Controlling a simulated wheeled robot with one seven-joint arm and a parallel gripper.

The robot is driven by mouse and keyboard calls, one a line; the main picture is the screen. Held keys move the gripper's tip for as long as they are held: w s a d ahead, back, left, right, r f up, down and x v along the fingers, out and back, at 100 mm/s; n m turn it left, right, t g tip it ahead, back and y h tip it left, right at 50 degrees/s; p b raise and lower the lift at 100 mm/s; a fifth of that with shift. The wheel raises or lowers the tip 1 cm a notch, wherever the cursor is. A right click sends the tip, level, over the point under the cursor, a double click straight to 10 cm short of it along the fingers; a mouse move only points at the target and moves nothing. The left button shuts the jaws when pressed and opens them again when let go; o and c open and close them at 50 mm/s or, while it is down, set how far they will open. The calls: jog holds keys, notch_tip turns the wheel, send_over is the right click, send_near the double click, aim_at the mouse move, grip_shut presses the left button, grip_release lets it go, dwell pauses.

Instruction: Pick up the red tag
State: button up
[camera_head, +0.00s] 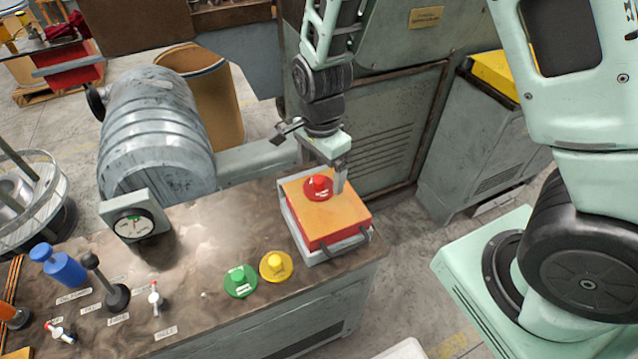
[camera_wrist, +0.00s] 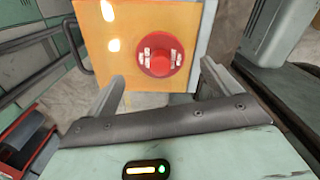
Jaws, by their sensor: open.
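No separate tag can be made out in either view. A round red button on a red disc (camera_head: 318,188) with white lettering sits on top of an orange-and-red box (camera_head: 345,211) at the bench's right end. In the wrist view the red disc (camera_wrist: 149,62) and the box's orange face (camera_wrist: 105,40) fill the upper middle. My gripper (camera_head: 339,182) is close to the red button, on its right in the head view. In the wrist view its two fingers (camera_wrist: 163,82) stand apart with nothing held between them, and the disc appears just beyond them.
The bench (camera_head: 205,262) carries a green button (camera_head: 240,281), a yellow button (camera_head: 276,266), a dial gauge (camera_head: 135,223) and several levers. A large grey ribbed cylinder (camera_head: 155,135) stands behind. A grey cabinet (camera_head: 395,130) stands behind the box.

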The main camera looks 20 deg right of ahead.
aim_at(320, 177)
jog(key=shift+f, duration=1.65)
jog(key=c, duration=1.1)
jog(key=shift+r, duration=0.1)
notch_tip(320, 177, up, 10)
jog(key=shift+f, duration=0.1)
